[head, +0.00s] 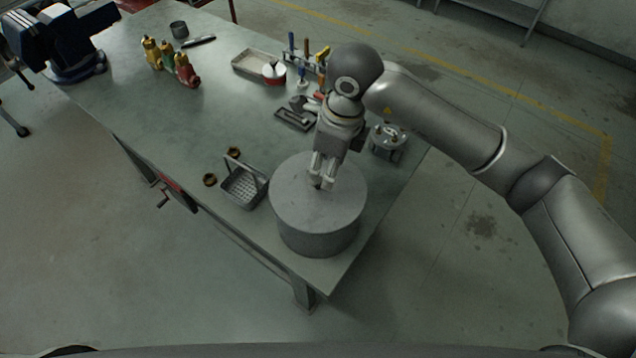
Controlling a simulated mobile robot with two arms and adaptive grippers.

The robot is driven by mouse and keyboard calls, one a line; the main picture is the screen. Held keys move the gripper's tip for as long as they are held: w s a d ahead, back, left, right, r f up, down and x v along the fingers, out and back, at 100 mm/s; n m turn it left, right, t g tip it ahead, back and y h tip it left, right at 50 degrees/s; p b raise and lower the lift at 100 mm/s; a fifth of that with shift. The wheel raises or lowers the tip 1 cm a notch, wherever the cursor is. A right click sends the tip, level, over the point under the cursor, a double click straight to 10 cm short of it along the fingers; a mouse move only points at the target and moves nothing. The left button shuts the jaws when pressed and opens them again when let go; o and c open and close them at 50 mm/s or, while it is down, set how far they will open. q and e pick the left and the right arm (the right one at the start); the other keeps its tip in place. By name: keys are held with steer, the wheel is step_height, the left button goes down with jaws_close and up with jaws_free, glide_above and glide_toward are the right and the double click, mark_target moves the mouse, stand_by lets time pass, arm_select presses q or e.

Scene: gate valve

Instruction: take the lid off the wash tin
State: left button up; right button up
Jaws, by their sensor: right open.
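The wash tin (317,236) is a wide grey round tin at the near right corner of the workbench. Its flat grey lid (300,203) sits on top and covers it. My right gripper (322,184) points down over the middle of the lid, with its fingers open. The fingertips hide the lid's centre, where a small dark bit shows between them. I cannot tell whether they touch it. My left gripper is not in view.
A round metal part (388,141) stands behind on the right. The bench's middle is clear.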

mark_target(318, 184)
steer(key=shift+a+f+p, duration=0.2)
steer(key=shift+f+p, duration=0.2)
steer(key=shift+f, duration=0.1)
steer(key=f, duration=0.1)
steer(key=f+p, duration=0.1)
steer(key=a+f+p, duration=0.1)
steer(key=f, duration=0.1)
steer(key=shift+w+f, duration=0.1)
steer(key=shift+w, duration=0.15)
steer(key=shift+f, duration=0.2)
jaws_close()
